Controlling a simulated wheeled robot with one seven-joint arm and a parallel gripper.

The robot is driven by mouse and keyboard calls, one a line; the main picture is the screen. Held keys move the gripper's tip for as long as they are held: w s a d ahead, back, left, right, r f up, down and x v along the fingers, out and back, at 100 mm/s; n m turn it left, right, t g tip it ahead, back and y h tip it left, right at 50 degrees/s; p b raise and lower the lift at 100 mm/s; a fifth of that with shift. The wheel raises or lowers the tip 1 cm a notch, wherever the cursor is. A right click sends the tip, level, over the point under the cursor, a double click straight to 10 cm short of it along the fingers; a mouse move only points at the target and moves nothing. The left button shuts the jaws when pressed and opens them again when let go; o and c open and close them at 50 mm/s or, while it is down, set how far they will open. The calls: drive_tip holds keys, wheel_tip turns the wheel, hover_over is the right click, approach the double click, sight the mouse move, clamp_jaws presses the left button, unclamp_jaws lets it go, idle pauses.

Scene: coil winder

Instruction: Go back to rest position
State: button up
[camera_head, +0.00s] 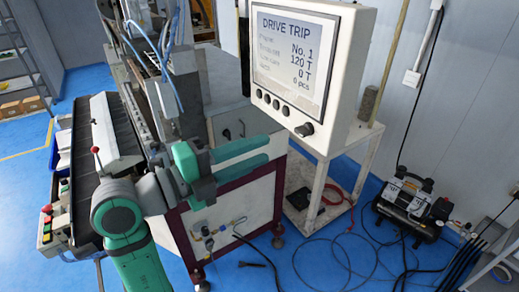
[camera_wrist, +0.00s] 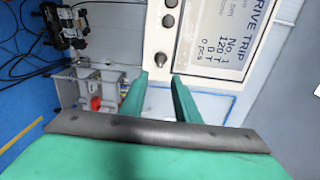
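My gripper (camera_head: 267,151) is in the middle of the head view, in front of the coil winder (camera_head: 232,110) and below and left of the control panel (camera_head: 308,65). Its two green fingers are apart with nothing between them. In the wrist view my gripper (camera_wrist: 158,84) also shows open and empty. The panel's dark knob (camera_wrist: 160,58) shows just beyond the fingertips there; the fingers look clear of it in the head view. The panel screen (camera_head: 290,60) reads "DRIVE TRIP", No. 1, 120 T, 0 T, 0 pcs.
The panel stands on a white frame (camera_head: 352,160) right of the winder. A compressor (camera_head: 408,205) and loose cables (camera_head: 350,262) lie on the blue floor at right. A lever with a red knob (camera_head: 95,150) stands left of my arm. Shelving is at far left.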

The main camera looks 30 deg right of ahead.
idle(0.3)
drive_tip(key=w+a+f+n+t, duration=0.1)
drive_tip(key=w+f+n+t, duration=0.6)
drive_tip(key=n, duration=0.3)
drive_tip(key=s+a+f+n+t+y, duration=0.1)
drive_tip(key=a+f+n+t+y, duration=0.2)
drive_tip(key=f+n, duration=0.4)
drive_tip(key=s+a+f+n+t+y, duration=0.1)
drive_tip(key=a+f+n+t+y, duration=0.25)
drive_tip(key=f, duration=0.65)
drive_tip(key=s+a+f+n+t+y, duration=0.2)
drive_tip(key=a+f+n+y, duration=0.15)
drive_tip(key=f+n, duration=0.45)
drive_tip(key=s+a+f+n+y, duration=0.2)
drive_tip(key=s+a+f+y, duration=0.15)
drive_tip(key=s, duration=0.35)
drive_tip(key=s+a+f+n+g+y, duration=0.1)
drive_tip(key=s+a+f+n+y, duration=0.1)
drive_tip(key=s+f, duration=0.35)
drive_tip(key=s+a+f+n+y, duration=0.2)
drive_tip(key=s+a+n, duration=0.1)
drive_tip(key=s, duration=0.5)
drive_tip(key=v, duration=1)
drive_tip(key=shift+a, duration=0.35)
